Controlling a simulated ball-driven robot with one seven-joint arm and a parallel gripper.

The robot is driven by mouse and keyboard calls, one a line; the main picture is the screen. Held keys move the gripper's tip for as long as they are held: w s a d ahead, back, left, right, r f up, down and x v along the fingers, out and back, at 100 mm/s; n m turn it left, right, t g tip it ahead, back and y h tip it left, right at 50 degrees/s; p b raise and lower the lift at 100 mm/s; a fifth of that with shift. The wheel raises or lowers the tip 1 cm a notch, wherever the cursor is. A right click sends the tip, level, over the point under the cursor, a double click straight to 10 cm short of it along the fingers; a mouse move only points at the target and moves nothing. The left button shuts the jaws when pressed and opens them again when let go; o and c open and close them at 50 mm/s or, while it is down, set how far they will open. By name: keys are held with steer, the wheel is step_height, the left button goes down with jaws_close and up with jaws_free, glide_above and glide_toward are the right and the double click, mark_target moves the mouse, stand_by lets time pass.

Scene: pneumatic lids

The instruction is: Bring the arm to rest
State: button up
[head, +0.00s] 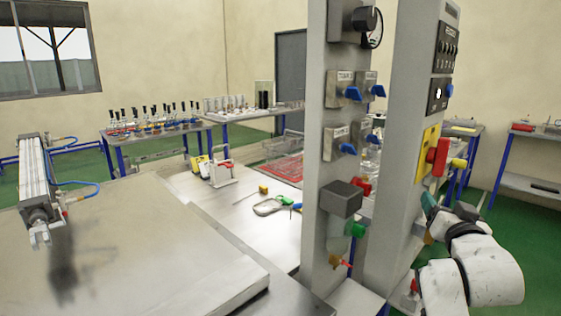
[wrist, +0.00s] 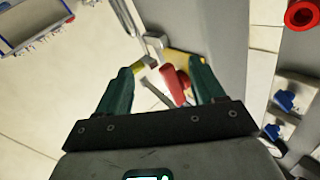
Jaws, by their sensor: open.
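My arm (head: 470,268), white with dark joint rings, is bent at the lower right of the head view, beside the grey control column. My gripper (head: 430,205) is just below the yellow plate (head: 428,150) with the red handle (head: 438,157); the arm partly hides it. In the wrist view my gripper (wrist: 160,68) is open, its two green fingers spread. A red handle (wrist: 173,84) and a yellow plate (wrist: 184,63) show in the gap between the fingers. I see nothing held. Whether the fingers touch the red handle I cannot tell.
Two grey posts (head: 400,130) carry blue-levered valves (head: 348,92) and switches close to my arm. A metal worktable (head: 150,240) with a cylinder (head: 36,180) fills the left. Further tables (head: 228,120) stand behind. Green floor (head: 530,220) shows at the right.

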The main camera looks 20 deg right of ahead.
steer(key=s+a+f+n+g+y, duration=0.1)
steer(key=s+a+f+g+y, duration=0.1)
steer(key=a+f, duration=0.45)
steer(key=s+a+f+n+g+y, duration=0.2)
steer(key=a+f+y, duration=0.15)
steer(key=f, duration=0.65)
steer(key=s+a+f+n+g+y, duration=0.1)
steer(key=s+a+f+g+y, duration=0.1)
steer(key=a+f, duration=0.5)
steer(key=s+a+f+n+g+y, duration=0.1)
steer(key=s+a+f+g, duration=0.1)
steer(key=s, duration=0.5)
steer(key=s+a+f+n+g+y, duration=0.1)
steer(key=s+a+f+n+g, duration=0.1)
steer(key=s+a+f, duration=0.3)
steer(key=s+a+f+n+g+y, duration=0.1)
steer(key=s+a+f+n+g, duration=0.1)
steer(key=s+f, duration=0.5)
steer(key=s+a+g, duration=0.1)
steer(key=s, duration=0.1)
steer(key=shift+s+a+f, duration=0.2)
steer(key=shift+s+a, duration=0.1)
steer(key=shift+s, duration=0.05)
steer(key=shift+d+y, duration=0.15)
steer(key=shift+y, duration=0.1)
